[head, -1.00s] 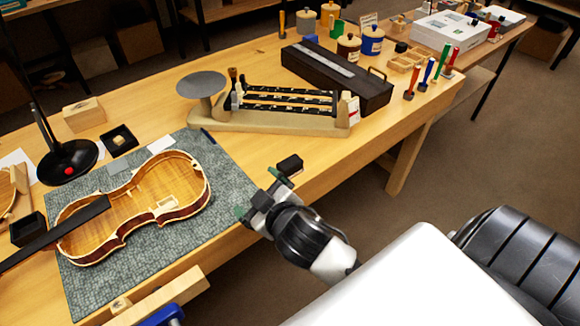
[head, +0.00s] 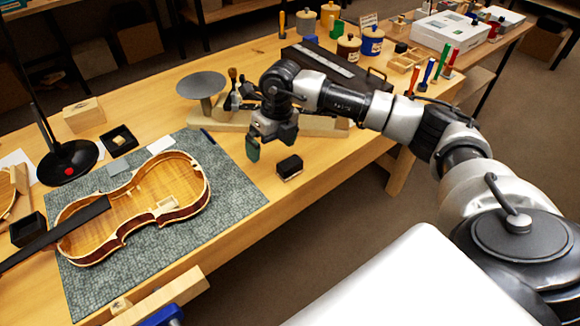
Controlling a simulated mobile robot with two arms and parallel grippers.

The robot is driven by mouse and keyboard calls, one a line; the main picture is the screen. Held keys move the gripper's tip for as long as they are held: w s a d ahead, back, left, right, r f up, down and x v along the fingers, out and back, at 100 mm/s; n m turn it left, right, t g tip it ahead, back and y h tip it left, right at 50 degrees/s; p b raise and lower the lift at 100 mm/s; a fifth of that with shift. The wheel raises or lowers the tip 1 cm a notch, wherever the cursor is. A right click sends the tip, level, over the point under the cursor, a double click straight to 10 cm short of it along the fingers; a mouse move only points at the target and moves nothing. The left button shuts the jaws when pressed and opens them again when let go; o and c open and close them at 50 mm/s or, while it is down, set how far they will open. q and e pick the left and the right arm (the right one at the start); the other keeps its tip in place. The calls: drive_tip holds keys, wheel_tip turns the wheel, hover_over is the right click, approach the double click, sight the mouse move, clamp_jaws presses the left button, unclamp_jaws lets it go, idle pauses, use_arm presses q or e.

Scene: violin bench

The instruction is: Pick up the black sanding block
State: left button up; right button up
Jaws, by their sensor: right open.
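The black sanding block (head: 289,167) sits on the bare wooden bench top, near the front edge and right of the grey-green mat. My right gripper (head: 266,148) is above the bench, up and to the left of the block, pointing down. It is open and empty, with a green-tipped finger showing; its other finger is hard to make out. It is apart from the block. My left gripper is not in view.
An open violin body (head: 185,207) lies on the mat (head: 240,192). A long dark case (head: 335,66) is behind my forearm. A black lamp base (head: 68,162) stands at the left.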

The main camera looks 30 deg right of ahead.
drive_tip(key=h, duration=0.2)
approach(290, 162)
drive_tip(key=shift+w+a+f+m, duration=0.3)
drive_tip(key=shift+w+a+f, duration=0.05)
drive_tip(key=shift+w, duration=0.05)
wheel_tip(290, 162, down, 5)
drive_tip(key=shift+d+r, duration=0.15)
drive_tip(key=f, duration=0.2)
drive_tip(key=f+p, duration=0.1)
drive_tip(key=f, duration=0.2)
drive_tip(key=shift+s+d+f, duration=0.2)
drive_tip(key=shift+s+f, duration=0.05)
drive_tip(key=shift+f, duration=0.1)
drive_tip(key=c, duration=1)
